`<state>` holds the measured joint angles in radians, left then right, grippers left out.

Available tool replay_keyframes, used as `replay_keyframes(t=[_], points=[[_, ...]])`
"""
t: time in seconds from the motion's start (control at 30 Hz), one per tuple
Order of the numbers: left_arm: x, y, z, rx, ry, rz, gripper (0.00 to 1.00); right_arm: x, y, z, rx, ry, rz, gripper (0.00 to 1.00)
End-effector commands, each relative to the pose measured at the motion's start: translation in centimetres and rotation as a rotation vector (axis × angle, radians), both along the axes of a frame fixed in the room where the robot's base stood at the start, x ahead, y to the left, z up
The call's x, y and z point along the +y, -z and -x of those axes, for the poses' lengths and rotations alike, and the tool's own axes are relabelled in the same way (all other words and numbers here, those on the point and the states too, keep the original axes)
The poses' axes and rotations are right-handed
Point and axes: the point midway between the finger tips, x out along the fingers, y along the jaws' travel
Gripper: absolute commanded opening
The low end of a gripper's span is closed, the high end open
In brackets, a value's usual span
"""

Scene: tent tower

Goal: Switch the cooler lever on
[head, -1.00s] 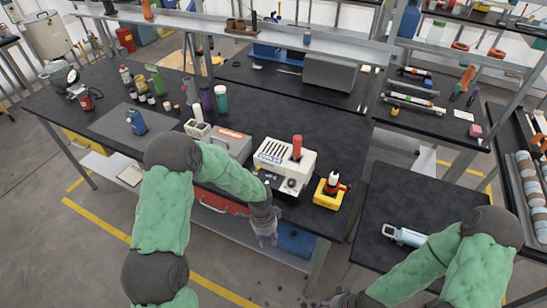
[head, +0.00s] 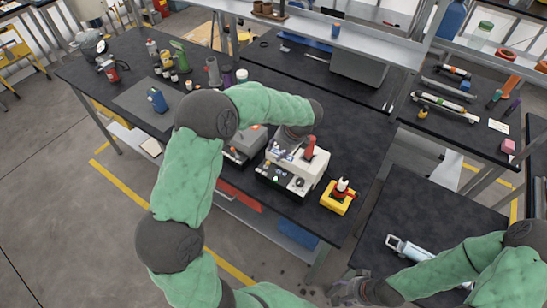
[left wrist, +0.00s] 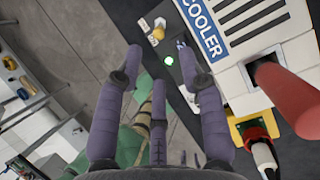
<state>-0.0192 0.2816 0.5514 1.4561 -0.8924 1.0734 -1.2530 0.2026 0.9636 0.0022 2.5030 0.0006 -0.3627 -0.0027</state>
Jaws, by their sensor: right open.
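The cooler (head: 318,170) is a white box with a vented top on the dark workbench. Its red lever (head: 309,148) stands up from the top; the lever (left wrist: 290,95) is large at the right of the left wrist view, beside a dark slot. The blue COOLER label (left wrist: 205,38) and a lit green light (left wrist: 168,60) also show there. My left gripper (head: 284,147) is over the cooler, left of the lever. Its purple fingers (left wrist: 160,58) are spread and empty, apart from the lever. My right gripper (head: 345,290) is open and low, away from the cooler.
Bottles stand further left. A shelf (head: 340,43) runs behind. The bench right of the yellow holder is clear.

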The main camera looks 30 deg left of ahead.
Motion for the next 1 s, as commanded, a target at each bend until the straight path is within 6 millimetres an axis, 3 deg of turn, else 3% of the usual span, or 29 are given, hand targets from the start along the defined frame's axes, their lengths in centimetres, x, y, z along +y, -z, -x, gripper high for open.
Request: replay_keyframes(t=[0.5, 0.7, 1.0], points=[[3.2, 7.9, 0.0, 0.002, -0.003, 0.002, 0.4, 0.0, 1.0, 0.0, 0.001, 0.0, 0.0, 0.54], [3.8, 9.2, 0.0, 0.0, -0.002, 0.003, 0.4, 0.0, 1.1, 0.0, 0.001, 0.0, 0.0, 0.54], [3.8, 9.3, 0.0, 0.0, -0.002, 0.003, 0.4, 0.0, 1.1, 0.0, 0.001, 0.0, 0.0, 0.54]])
